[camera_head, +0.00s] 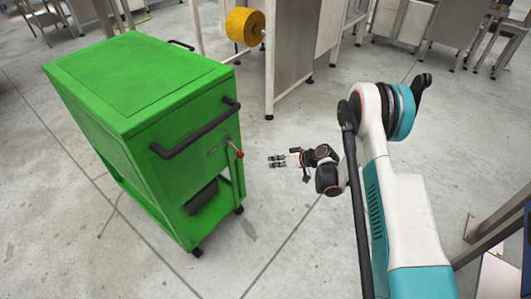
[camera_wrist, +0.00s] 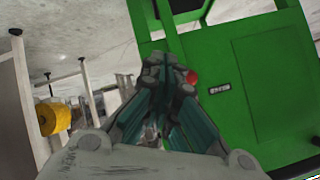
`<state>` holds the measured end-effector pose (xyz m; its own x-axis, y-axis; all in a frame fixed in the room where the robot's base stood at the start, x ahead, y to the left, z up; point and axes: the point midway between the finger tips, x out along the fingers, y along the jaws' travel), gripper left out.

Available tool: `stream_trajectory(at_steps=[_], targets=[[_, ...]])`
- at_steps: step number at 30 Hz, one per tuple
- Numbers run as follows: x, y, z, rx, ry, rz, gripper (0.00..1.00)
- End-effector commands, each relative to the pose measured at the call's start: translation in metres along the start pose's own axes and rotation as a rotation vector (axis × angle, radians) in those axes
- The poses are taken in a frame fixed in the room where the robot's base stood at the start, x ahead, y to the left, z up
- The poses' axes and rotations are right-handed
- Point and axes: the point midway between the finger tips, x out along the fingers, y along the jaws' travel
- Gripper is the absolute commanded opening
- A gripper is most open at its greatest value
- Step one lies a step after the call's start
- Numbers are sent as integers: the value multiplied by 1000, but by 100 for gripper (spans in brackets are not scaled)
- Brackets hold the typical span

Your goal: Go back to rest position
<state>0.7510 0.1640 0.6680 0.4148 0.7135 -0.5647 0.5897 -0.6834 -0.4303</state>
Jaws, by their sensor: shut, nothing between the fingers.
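My gripper (camera_head: 272,161) hangs above the bare floor, just to the right of a green cart, with a visible gap to the cart. It points left toward the cart in the head view. In the wrist view, the fingers of my gripper (camera_wrist: 172,72) are close together with nothing held between them. My arm (camera_head: 385,180) is bent and reaches in from the right.
The green cart (camera_head: 130,80) stands on castors, with a dark handle (camera_head: 195,130) and a red-knobbed lever (camera_head: 238,152) facing my gripper. A yellow roll (camera_head: 245,26) and metal frames (camera_head: 290,60) stand behind. The floor (camera_head: 310,235) around my gripper is clear.

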Motion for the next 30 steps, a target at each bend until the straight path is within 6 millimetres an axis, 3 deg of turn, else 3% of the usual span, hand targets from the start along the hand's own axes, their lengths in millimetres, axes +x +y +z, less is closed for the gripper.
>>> stream_trajectory(at_steps=[7, 22, 26, 30], targets=[[-8, 7, 12, -1, -1, -1, 0], [-8, 6, 12, -1, -1, -1, 0], [-15, 4, 2, 5, -5, 9, 0], [-37, -6, -26, 19, -22, 43, 0]])
